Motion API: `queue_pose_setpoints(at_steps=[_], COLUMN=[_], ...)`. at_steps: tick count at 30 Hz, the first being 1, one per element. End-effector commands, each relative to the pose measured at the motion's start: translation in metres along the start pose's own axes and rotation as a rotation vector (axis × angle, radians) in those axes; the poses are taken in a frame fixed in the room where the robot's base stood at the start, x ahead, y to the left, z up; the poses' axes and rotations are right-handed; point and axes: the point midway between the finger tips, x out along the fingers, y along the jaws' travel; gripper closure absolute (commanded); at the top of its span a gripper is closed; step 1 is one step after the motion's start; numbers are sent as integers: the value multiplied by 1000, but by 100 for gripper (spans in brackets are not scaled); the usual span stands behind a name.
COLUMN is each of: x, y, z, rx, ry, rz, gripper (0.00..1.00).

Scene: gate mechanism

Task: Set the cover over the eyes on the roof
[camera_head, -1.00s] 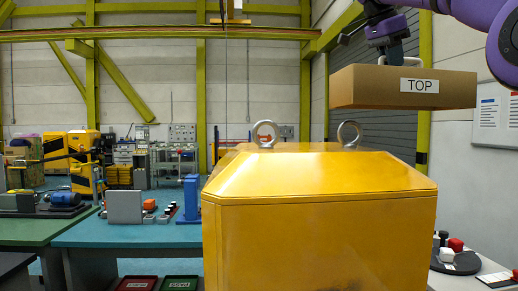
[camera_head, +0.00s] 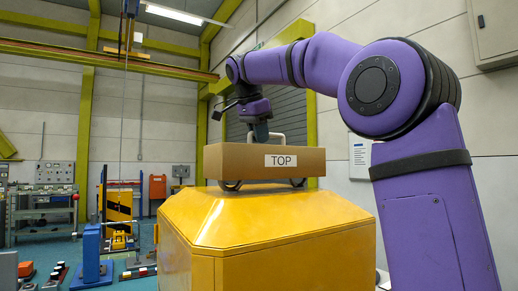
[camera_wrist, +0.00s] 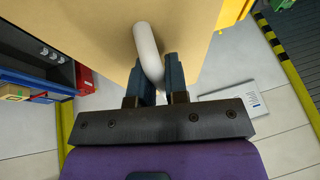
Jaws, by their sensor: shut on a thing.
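The cover (camera_head: 230,161) is a tan box marked TOP with a pale handle (camera_head: 290,138) on its upper side. My gripper (camera_head: 262,138) is shut on that handle; the wrist view shows its fingers (camera_wrist: 155,85) at the white handle (camera_wrist: 148,45) on the tan top. The cover hangs roughly level, slightly above the roof (camera_head: 262,213) of the yellow housing. Lower parts of the left eye (camera_head: 230,186) and right eye (camera_head: 297,183) show below the cover's bottom edge. Their upper parts are hidden; I cannot tell whether they are inside the cover or behind it.
My purple arm fills the right side of the head view.

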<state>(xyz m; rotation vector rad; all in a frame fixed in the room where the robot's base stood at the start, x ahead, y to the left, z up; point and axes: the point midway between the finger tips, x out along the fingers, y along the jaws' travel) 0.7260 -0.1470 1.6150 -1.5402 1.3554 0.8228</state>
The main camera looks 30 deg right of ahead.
Motion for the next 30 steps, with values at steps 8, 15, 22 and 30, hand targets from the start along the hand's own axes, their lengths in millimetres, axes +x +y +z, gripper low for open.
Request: queue_pose_setpoints(at_steps=[8, 15, 22, 30], x=[28, 31, 33, 33], y=[7, 7, 7, 7], z=[12, 13, 14, 14], rx=[-1, 0, 0, 0], ry=[1, 0, 0, 0], rz=[0, -1, 0, 0], gripper=[100, 100, 72, 60])
